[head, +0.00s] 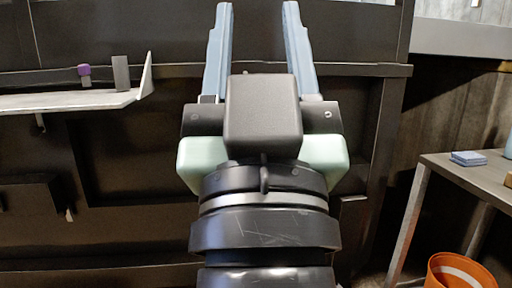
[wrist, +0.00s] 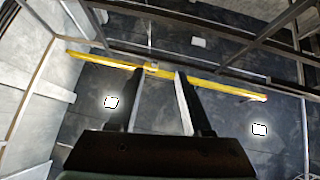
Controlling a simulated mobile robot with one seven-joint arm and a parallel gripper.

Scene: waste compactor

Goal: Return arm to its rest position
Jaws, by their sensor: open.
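My gripper (head: 257,50) is raised in the middle of the head view, its two long pale blue-grey fingers pointing up and spread apart. Nothing is between the fingers. Behind it is the dark metal wall of the compactor (head: 330,30). In the wrist view my gripper (wrist: 160,72) shows as two dark fingers, apart and empty. That view looks up at a dark ceiling with a yellow beam (wrist: 115,60) crossing it.
A pale shelf (head: 60,101) at the left holds a purple-topped object (head: 84,75) and a grey block (head: 121,73). At the right, a table (head: 470,178) carries a blue stack (head: 468,158). An orange bucket (head: 440,272) stands below it.

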